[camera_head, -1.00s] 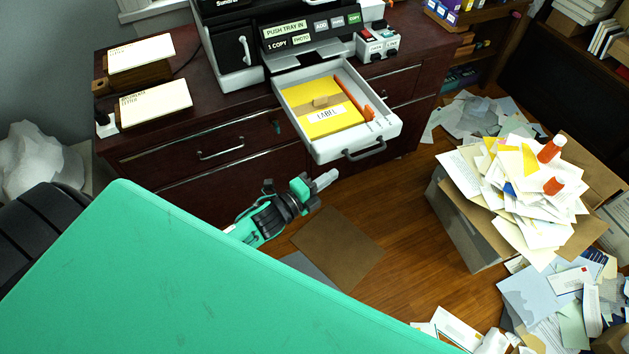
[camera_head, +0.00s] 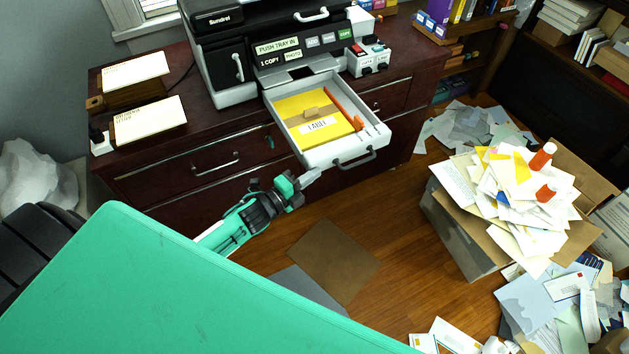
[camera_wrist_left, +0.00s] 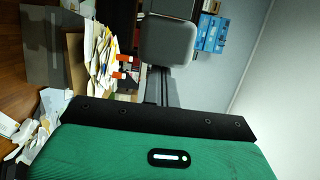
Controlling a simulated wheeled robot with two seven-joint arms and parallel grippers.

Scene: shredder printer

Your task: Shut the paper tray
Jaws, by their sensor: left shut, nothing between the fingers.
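The paper tray (camera_head: 380,134) is a white drawer pulled out from under the black and grey printer (camera_head: 228,92). Yellow paper with a "LABEL" tag (camera_head: 318,124) lies in it, beside an orange guide (camera_head: 345,108). A grey handle (camera_head: 354,159) is on its front panel. My left gripper (camera_head: 312,177) is shut and empty. In the head view its tips show just below the tray's front left corner; I cannot tell whether they touch. The left wrist view shows no tray. My right gripper is not in view.
The printer stands on a dark wooden cabinet (camera_head: 135,170) with drawers. A "PUSH TRAY IN" sign (camera_head: 277,46) is on the printer. A box heaped with paper (camera_head: 455,225) stands on the floor at right, with loose papers around. My green body fills the lower left.

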